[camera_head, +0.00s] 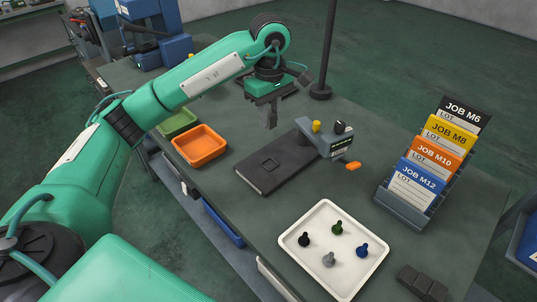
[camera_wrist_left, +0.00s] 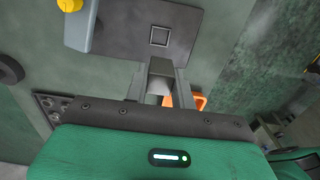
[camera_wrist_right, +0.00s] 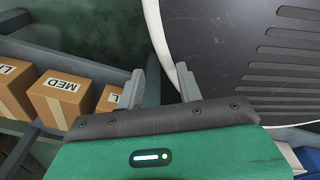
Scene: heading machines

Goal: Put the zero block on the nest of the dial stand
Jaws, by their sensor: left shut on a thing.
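The dial stand (camera_head: 285,172) is a dark flat plate with a grey column at its far right end, lying on the bench. Its nest (camera_head: 269,163), a small square outline on the plate, looks empty; it also shows in the left wrist view (camera_wrist_left: 160,36). My left gripper (camera_head: 270,118) is above the bench, beyond the nest end of the plate. The block is clear of the nest. My right gripper (camera_wrist_right: 161,84) is open and empty, away from the bench top.
An orange bin (camera_head: 200,146) and a green bin (camera_head: 178,122) stand left of the plate. A white tray (camera_head: 318,284) holds several screws in front. A card rack (camera_head: 405,205) stands at the right. A dark pole (camera_head: 326,60) rises behind. Cardboard boxes (camera_wrist_right: 60,98) lie near my right gripper.

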